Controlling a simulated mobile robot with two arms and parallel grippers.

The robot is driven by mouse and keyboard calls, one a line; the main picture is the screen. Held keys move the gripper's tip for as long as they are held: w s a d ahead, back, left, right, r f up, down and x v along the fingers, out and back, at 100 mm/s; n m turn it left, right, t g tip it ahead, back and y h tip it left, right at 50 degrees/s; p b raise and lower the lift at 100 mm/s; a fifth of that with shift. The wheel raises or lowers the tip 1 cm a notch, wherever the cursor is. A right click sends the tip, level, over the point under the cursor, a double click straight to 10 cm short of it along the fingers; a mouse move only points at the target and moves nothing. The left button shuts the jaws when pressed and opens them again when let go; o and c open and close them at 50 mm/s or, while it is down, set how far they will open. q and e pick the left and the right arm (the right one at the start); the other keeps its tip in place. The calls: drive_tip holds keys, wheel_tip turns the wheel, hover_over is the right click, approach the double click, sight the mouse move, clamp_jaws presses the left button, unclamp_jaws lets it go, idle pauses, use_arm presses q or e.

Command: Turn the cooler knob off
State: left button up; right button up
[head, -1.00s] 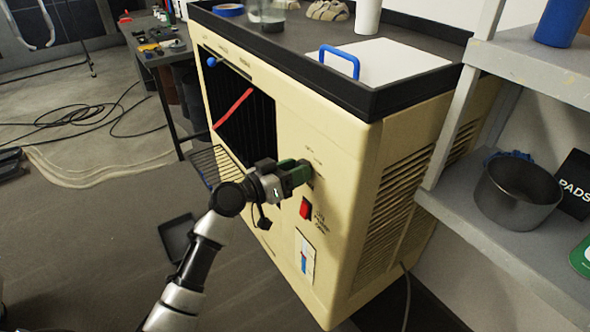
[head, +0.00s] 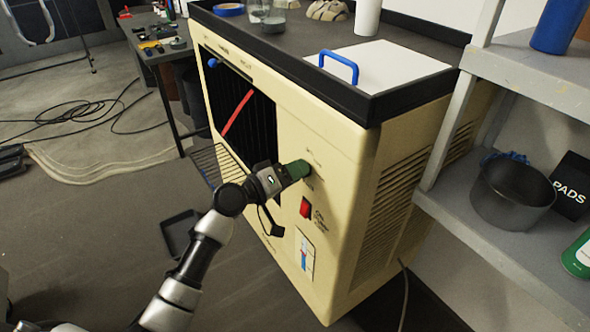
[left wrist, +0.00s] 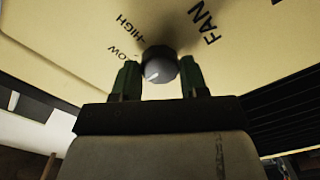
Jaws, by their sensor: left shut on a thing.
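The cooler (head: 345,185) is a large cream cabinet with a dark grille on its front. Its knob (left wrist: 160,66) is dark and round with a pale pointer mark. In the left wrist view the knob lies between the two green fingers of my left gripper (left wrist: 161,80), with the words FAN, HIGH and LOW printed around it. In the head view my left gripper (head: 298,170) is against the front panel and hides most of the knob. It is shut on the knob. My right gripper is not in view.
A red switch (head: 305,207) and a small blue-and-red strip (head: 304,258) are below the knob. A grey shelf with a pot (head: 512,195) stands at the right. A black tray (head: 180,232) lies on the floor. Cables lie at the left.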

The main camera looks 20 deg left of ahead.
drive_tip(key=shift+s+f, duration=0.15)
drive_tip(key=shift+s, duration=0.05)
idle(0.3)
use_arm(q)
drive_tip(key=o, duration=0.9)
drive_tip(key=shift+b+v, duration=0.65)
drive_tip(key=shift+v, duration=4.75)
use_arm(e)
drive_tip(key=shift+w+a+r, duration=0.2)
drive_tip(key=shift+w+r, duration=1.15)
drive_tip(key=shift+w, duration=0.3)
